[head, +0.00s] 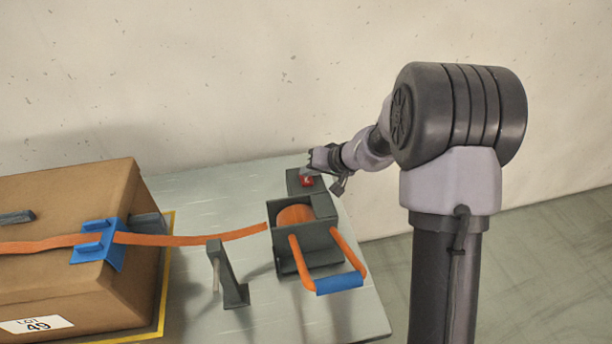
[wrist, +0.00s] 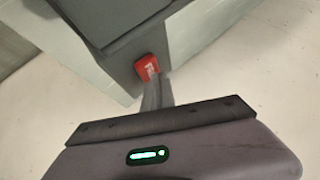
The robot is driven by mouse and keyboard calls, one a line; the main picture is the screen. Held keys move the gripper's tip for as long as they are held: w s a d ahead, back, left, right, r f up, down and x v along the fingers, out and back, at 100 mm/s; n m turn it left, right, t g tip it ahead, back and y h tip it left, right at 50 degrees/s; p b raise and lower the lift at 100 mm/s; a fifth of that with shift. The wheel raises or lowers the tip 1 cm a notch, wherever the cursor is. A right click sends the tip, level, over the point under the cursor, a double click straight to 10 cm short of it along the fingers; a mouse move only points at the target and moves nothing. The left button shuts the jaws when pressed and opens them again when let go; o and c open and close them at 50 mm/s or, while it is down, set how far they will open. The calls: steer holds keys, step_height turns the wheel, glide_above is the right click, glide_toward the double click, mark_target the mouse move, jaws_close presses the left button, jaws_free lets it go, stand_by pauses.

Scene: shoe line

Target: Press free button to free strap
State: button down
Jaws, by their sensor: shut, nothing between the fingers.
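The red button (head: 306,181) sits on a dark grey base (head: 293,184) at the back right of the table. In the wrist view the red button (wrist: 147,67) shows just past my fingertips. My gripper (head: 318,168) is shut and empty, close over the button; in the wrist view its fingers (wrist: 153,88) point at it. Whether they touch it I cannot tell. The orange strap (head: 190,240) runs from the cardboard box through a blue clip (head: 98,245) toward a dark grey strap holder (head: 305,235). An orange roll (head: 296,214) shows inside the holder.
The cardboard box (head: 50,280) with a lot label fills the left side. A grey upright post (head: 228,278) stands below the strap. A blue-gripped orange handle (head: 339,284) juts from the holder's front. The grey table (head: 205,187) is bare behind the strap.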

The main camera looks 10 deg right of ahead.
mark_target(308, 179)
steer(key=shift+r, duration=0.7)
steer(key=shift+r+p, duration=1.55)
steer(key=shift+r, duration=1)
